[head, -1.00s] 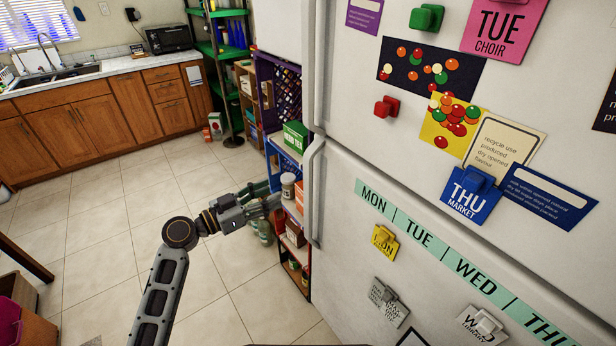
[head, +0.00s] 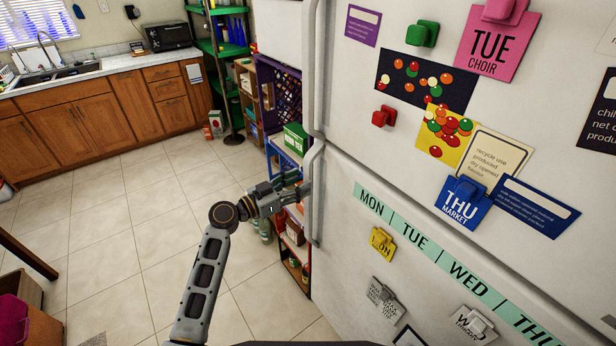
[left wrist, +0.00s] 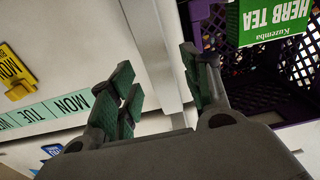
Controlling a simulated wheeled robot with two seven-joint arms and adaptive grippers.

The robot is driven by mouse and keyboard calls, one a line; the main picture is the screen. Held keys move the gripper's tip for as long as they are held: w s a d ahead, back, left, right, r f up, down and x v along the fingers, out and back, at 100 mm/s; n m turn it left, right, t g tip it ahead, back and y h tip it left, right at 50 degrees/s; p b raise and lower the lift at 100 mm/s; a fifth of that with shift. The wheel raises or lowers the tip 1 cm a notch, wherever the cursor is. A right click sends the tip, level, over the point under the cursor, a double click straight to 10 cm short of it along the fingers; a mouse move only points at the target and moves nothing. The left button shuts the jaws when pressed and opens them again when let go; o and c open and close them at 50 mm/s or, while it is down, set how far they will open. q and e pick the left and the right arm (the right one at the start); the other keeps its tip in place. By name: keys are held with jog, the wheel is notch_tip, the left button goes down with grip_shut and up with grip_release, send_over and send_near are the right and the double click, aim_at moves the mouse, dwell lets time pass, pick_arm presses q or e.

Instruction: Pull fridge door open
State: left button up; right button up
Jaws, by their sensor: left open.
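The white fridge door (head: 345,270) stands at the right of the head view and looks shut, with a long pale vertical handle (head: 316,200) along its left edge. A second handle (head: 317,70) is on the upper door. My left gripper (head: 299,188) is open beside the lower handle, at its upper-middle part. In the left wrist view the fingers (left wrist: 155,90) are spread, and a pale upright bar, seemingly the handle, shows between them. I cannot tell whether they touch it. My right gripper is not in view.
Shelves with a purple crate (head: 279,90), a green herb tea box (head: 296,138) and several jars stand left of the fridge, close behind my gripper. Magnets and notes cover the doors. The tiled floor (head: 120,220) at left is mostly clear.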

aim_at(306, 180)
pick_arm(q)
jog(key=shift+p+x, duration=0.45)
jog(key=shift+x, duration=1.55)
grip_shut()
